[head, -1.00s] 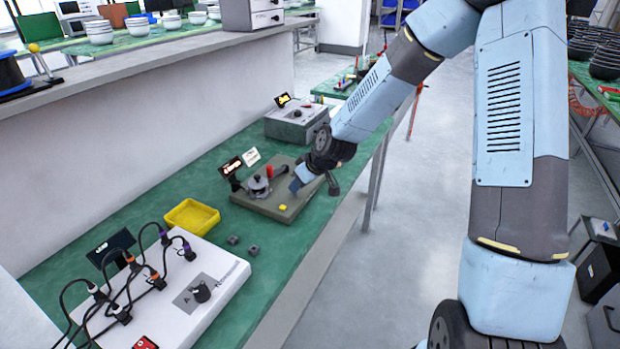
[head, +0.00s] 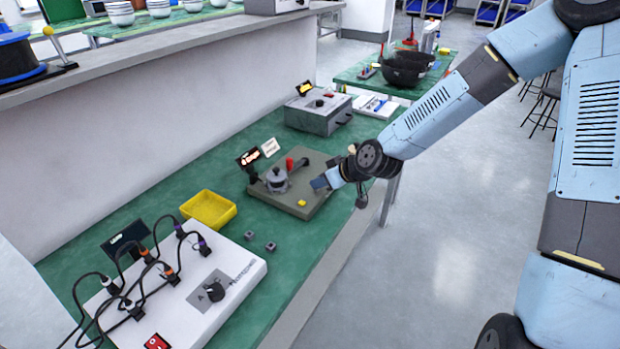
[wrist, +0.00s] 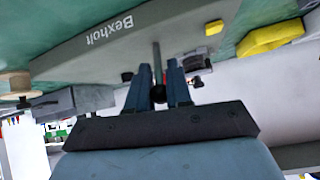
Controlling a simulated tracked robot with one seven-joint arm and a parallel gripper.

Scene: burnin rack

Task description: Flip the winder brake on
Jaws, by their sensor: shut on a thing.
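The winder (head: 276,180) stands on a grey base plate (head: 262,194) on the green bench, with a grey drum and a red knob (head: 289,164). My gripper (head: 317,184) is low at the right side of that plate. In the wrist view my gripper (wrist: 160,88) has its two blue fingers on either side of a slim dark lever (wrist: 157,58) with a round dark end. They are shut on this lever, which I take for the winder brake. The plate (wrist: 95,45), marked "Bexholt", lies behind it. In the head view my gripper hides the lever.
A yellow tray (head: 208,209) and two small grey blocks (head: 260,241) lie left of the plate. A white panel with cables (head: 232,290) is in front. A grey instrument box (head: 318,112) stands behind. A small yellow piece (head: 302,203) is on the plate.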

